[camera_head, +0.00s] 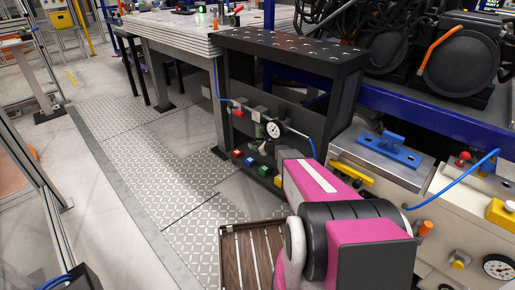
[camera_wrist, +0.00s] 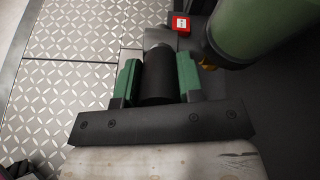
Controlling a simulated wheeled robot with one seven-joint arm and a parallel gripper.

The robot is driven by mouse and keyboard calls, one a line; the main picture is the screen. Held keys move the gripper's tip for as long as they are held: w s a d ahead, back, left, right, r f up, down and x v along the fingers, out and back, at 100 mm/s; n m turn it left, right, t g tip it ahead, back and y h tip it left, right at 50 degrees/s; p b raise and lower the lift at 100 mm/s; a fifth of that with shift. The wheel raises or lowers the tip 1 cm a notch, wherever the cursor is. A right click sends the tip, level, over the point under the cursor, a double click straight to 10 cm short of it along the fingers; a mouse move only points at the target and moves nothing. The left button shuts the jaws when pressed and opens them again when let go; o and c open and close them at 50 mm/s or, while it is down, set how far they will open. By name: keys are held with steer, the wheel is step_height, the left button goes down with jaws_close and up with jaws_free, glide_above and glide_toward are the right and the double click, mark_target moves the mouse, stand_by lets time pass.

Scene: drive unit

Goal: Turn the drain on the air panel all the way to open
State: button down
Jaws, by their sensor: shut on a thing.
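The air panel (camera_head: 235,95) is a dark frame in the middle of the head view, with a round gauge (camera_head: 275,128) and a small green bowl (camera_head: 260,130) on it. In the wrist view, my gripper (camera_wrist: 158,78) has a green pad on each side of a black cylindrical knob (camera_wrist: 157,88), which appears to be the drain. The gripper is shut on it. A grey fitting (camera_wrist: 160,39) shows beyond the knob. In the head view my magenta arm hides the gripper and knob. The knob's turn angle cannot be told.
A large green cylinder (camera_wrist: 258,32) stands close right of the gripper, and a red block (camera_wrist: 180,22) lies beyond. Small coloured blocks, including a blue one (camera_head: 250,162), line the panel's lower edge. A brown slatted crate (camera_head: 233,250) is below. Patterned floor (camera_head: 140,140) is clear at left.

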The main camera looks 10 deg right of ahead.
steer(key=c, duration=0.8)
jaws_free()
steer(key=shift+o, duration=0.2)
steer(key=shift+f, duration=0.15)
